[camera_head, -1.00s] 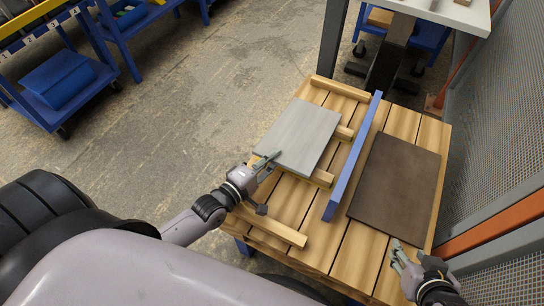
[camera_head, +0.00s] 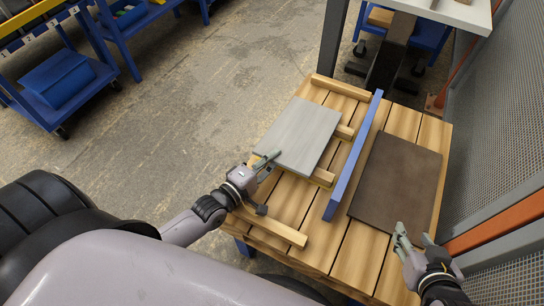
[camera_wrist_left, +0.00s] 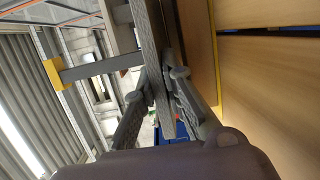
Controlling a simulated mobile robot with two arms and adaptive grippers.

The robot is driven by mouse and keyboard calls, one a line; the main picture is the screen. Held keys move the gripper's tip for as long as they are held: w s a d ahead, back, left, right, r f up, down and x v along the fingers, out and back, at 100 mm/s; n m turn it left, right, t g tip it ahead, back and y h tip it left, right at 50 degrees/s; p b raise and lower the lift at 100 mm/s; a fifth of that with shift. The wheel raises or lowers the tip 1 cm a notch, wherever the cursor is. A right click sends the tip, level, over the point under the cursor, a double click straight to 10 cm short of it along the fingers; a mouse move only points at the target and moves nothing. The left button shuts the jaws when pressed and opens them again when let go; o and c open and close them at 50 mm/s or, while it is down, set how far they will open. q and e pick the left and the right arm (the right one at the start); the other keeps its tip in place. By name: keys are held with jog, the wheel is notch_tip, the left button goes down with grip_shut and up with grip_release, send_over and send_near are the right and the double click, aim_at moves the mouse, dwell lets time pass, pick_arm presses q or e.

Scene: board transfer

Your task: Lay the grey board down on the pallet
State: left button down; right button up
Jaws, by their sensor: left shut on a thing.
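The grey board (camera_head: 298,136) lies roughly flat over wooden bars on the left half of the slatted wooden pallet (camera_head: 288,203). My left gripper (camera_head: 266,161) is shut on the board's near left edge. In the left wrist view the board (camera_wrist_left: 158,65) shows nearly edge-on between the fingers (camera_wrist_left: 162,105). Whether the board rests on the bars or hangs just above them I cannot tell. My right gripper (camera_head: 413,240) is open and empty over the near edge of a brown board (camera_head: 397,180) on the right half.
A blue upright divider (camera_head: 352,160) runs between the two boards. Wooden bars (camera_head: 270,226) lie at the near left and far left (camera_head: 340,88). A mesh fence (camera_head: 500,110) stands close on the right. Open floor (camera_head: 215,80) lies to the left.

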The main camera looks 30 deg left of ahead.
pick_arm(q)
jog(key=c, duration=1.6)
grip_release()
jog(key=shift+o, duration=0.2)
jog(key=shift+f, duration=0.15)
